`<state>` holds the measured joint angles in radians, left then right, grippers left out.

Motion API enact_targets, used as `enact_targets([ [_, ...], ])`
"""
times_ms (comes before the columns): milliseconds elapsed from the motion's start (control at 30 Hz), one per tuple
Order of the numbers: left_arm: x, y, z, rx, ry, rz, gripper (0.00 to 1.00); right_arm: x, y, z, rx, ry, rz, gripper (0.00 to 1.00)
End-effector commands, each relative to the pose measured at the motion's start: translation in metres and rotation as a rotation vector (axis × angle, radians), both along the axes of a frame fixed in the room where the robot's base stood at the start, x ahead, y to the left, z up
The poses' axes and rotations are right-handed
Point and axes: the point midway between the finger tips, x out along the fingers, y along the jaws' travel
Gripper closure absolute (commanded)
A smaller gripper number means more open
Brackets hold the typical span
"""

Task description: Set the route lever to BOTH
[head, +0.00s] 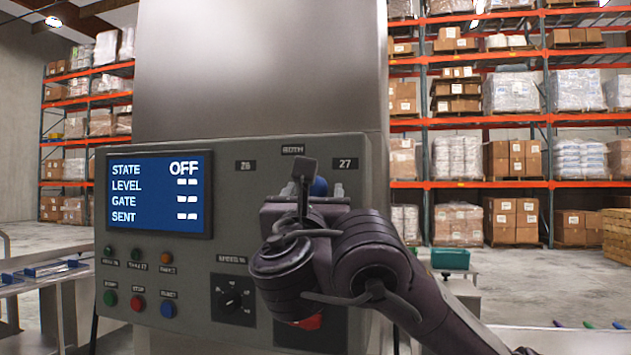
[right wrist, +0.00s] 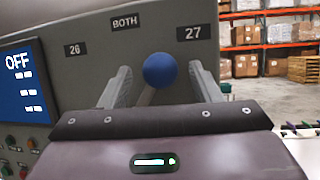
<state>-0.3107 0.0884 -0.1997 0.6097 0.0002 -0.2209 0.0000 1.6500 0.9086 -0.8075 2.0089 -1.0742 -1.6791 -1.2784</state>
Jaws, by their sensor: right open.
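The route lever has a blue ball knob (head: 320,187) on the grey control panel, partly hidden behind my right gripper (head: 304,178) in the head view. In the right wrist view the blue knob (right wrist: 160,70) sits between the two fingers of my right gripper (right wrist: 160,76). The fingers are open, with a gap on each side of the knob. The lever's stem leans up to the right, toward the 27 label (right wrist: 192,33) and right of the BOTH label (right wrist: 125,23). The 26 label (right wrist: 75,49) is at the left. My left gripper is not in view.
The panel's blue screen (head: 160,193) reads STATE OFF. Several push buttons and a black rotary knob (head: 232,299) sit below it. A red part (head: 308,321) shows under my right arm. Shelves with boxes (head: 515,160) stand far behind.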

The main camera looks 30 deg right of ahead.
Motion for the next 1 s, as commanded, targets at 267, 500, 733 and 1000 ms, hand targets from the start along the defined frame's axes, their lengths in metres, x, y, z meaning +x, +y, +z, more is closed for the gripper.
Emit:
enact_targets([
  [267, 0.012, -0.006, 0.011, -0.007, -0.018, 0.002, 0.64, 0.015, -0.012, 0.010, -0.002, -0.002, 0.000, 0.42],
  [500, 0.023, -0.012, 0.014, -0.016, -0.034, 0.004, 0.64, 0.020, -0.017, 0.010, 0.002, 0.001, 0.000, 0.42],
  [733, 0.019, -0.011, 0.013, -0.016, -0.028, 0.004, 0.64, 0.020, -0.017, 0.010, 0.003, 0.000, 0.001, 0.42],
  [1000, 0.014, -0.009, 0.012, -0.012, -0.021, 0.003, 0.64, 0.020, -0.017, 0.010, 0.003, 0.000, 0.001, 0.75],
])
